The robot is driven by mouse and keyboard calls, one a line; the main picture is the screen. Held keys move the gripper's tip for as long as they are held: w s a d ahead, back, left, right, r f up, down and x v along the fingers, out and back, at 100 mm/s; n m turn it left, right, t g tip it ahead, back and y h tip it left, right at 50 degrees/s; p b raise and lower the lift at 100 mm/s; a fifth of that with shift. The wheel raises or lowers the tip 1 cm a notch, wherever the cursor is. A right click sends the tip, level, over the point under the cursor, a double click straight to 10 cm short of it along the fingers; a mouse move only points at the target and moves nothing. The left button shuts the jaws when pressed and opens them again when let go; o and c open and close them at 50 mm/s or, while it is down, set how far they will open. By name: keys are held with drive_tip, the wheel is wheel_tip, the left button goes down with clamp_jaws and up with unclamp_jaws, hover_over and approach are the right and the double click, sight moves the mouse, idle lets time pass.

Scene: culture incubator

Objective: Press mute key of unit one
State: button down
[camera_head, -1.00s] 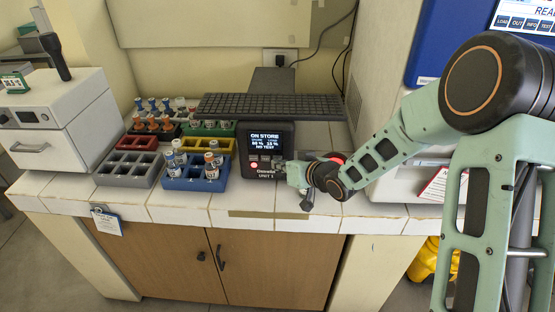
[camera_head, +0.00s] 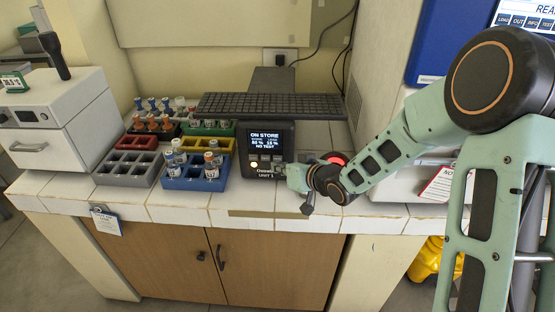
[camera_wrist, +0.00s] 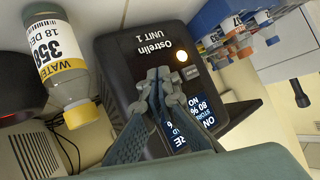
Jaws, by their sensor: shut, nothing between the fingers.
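Unit one (camera_head: 266,143) is a dark box with a lit screen reading "ON STORE" and "NO TEST"; its front also shows in the wrist view (camera_wrist: 135,62), labelled "UNIT 1". A round lamp (camera_head: 253,164) at the front's lower left glows pale yellow; it also glows in the wrist view (camera_wrist: 182,56). Small keys sit beside it under the screen, partly hidden by my fingers; I cannot read which is mute. My gripper (camera_head: 282,170) is shut and empty, its tips (camera_wrist: 160,76) at the key row. I cannot tell whether they touch a key.
Blue (camera_head: 194,183), grey (camera_head: 125,178) and other racks with vials stand left of the unit. A bottle labelled 358 (camera_wrist: 55,55) with a yellow cap stands near my gripper. A white device (camera_head: 60,125) is at far left.

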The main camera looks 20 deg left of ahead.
drive_tip(key=shift+s+d+b, duration=0.2)
drive_tip(key=shift+s, duration=0.6)
drive_tip(key=shift+s+d+b, duration=0.2)
drive_tip(key=shift+s, duration=0.65)
drive_tip(key=shift+s+d+b, duration=0.2)
drive_tip(key=shift+s, duration=0.6)
